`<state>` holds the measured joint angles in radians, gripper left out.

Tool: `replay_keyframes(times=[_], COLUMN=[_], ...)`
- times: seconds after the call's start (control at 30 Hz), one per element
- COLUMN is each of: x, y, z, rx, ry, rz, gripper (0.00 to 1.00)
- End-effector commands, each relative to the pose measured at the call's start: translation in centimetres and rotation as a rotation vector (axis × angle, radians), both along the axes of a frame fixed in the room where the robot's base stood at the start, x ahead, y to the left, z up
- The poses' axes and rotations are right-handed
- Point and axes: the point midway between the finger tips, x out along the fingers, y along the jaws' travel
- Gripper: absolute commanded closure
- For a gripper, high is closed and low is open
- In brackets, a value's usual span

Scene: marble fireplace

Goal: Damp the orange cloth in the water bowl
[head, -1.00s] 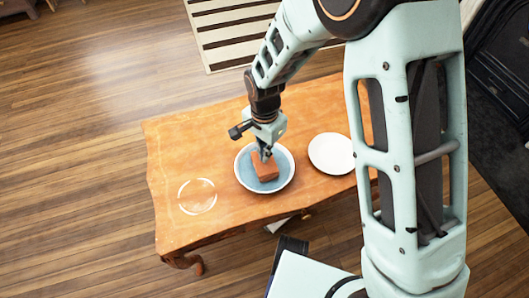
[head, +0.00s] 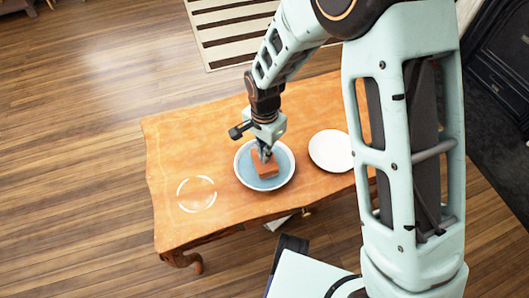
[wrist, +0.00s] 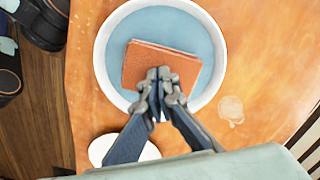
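The orange cloth (head: 265,170), a folded square pad, is inside the white-rimmed water bowl (head: 239,179), against the blue water. My gripper (head: 264,154) reaches down over the bowl with its fingertips at the cloth. In the wrist view, the gripper (wrist: 162,75) has its fingertips close together on the near edge of the cloth (wrist: 155,58), shut on it. The bowl's white rim (wrist: 101,60) surrounds the cloth, with blue water (wrist: 185,25) visible around it. How deep the cloth sits in the water cannot be told.
The bowl stands on a wooden table (head: 170,140). A white plate (head: 330,151) lies to the bowl's right, partly behind my arm. A pale ring mark (head: 197,195) shows on the tabletop to the left. The table's left end is otherwise clear.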

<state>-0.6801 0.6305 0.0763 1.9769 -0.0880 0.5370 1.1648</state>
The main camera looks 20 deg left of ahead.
Motion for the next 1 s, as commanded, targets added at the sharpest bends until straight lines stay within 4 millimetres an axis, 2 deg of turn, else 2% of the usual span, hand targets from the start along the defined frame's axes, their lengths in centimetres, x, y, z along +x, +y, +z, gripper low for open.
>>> replay_keyframes(times=[0.33,1.0], x=[0.0,0.0], y=[0.0,0.0], z=[0.6,5.9], rx=[0.000,-0.001], ry=[0.000,0.000], rz=[0.000,0.000], gripper=[1.00,1.00])
